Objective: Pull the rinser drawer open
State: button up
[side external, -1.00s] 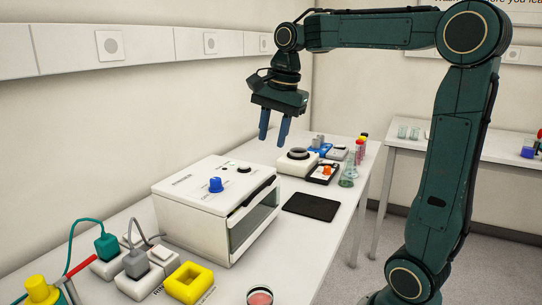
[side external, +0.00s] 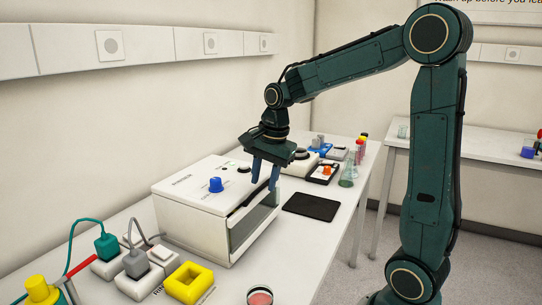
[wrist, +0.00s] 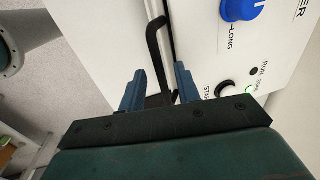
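The rinser (side external: 195,198) is a white box on the bench with a blue knob (side external: 216,185) on top. Its drawer front (wrist: 110,40) shows in the wrist view, with a thin dark seam between it and the rinser's top. A black bar handle (wrist: 154,45) runs along the drawer front. My gripper (side external: 264,181) is over the rinser's front edge, fingers pointing down. In the wrist view my gripper (wrist: 159,70) is open, with the handle lying between its two blue fingers. I cannot tell whether either finger touches it.
A black mat (side external: 310,206) lies to the right of the rinser. A glass flask (side external: 347,174) and small devices stand behind it. A dish (side external: 260,297) sits near the bottom edge.

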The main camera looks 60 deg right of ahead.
grip_shut()
dwell(0.3)
jog(key=s, duration=1.5)
jog(key=shift+s, duration=0.35)
grip_release()
jog(key=shift+r, duration=0.1)
